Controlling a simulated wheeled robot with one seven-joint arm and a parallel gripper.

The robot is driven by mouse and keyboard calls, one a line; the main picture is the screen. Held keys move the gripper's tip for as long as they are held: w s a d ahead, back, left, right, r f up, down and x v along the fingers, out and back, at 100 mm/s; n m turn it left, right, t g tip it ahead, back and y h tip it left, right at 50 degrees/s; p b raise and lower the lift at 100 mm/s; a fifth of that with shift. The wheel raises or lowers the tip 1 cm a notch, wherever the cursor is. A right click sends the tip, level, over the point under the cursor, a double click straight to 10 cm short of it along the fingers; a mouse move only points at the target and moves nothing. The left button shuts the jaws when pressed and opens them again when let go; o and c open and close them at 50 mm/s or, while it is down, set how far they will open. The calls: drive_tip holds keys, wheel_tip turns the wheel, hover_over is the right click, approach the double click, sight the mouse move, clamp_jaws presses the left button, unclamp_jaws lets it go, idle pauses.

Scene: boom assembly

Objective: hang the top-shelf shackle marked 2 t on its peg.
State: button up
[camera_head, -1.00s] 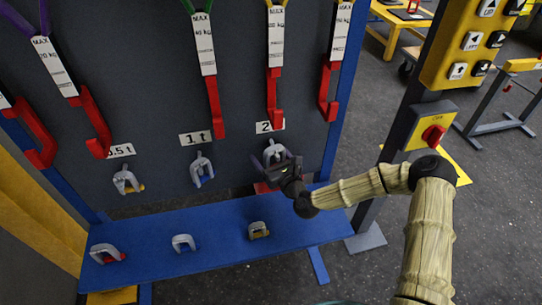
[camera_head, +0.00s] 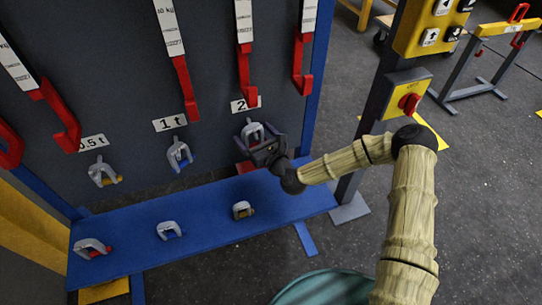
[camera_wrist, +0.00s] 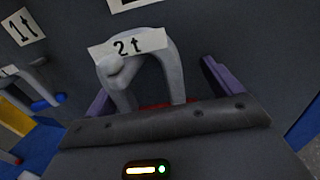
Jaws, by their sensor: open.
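The grey shackle marked 2 t (camera_wrist: 172,62) fills the middle of the wrist view, its white tag across the bow and a bit of red showing low between its legs. In the head view the shackle (camera_head: 252,129) is at the board under the "2" sign (camera_head: 245,104), level with the other two hung shackles. My gripper (camera_head: 266,150) is right in front of it. In the wrist view my gripper (camera_wrist: 160,90) is open, with a purple finger on each side of the shackle.
Shackles hang under the 0.5 t (camera_head: 103,172) and 1 t (camera_head: 179,154) signs. Red hooks (camera_head: 245,85) hang just above.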

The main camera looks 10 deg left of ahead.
drive_tip(key=v, duration=1.6)
drive_tip(key=shift+s+r, duration=0.35)
drive_tip(key=shift+s, duration=0.3)
drive_tip(key=shift+w+a, duration=0.1)
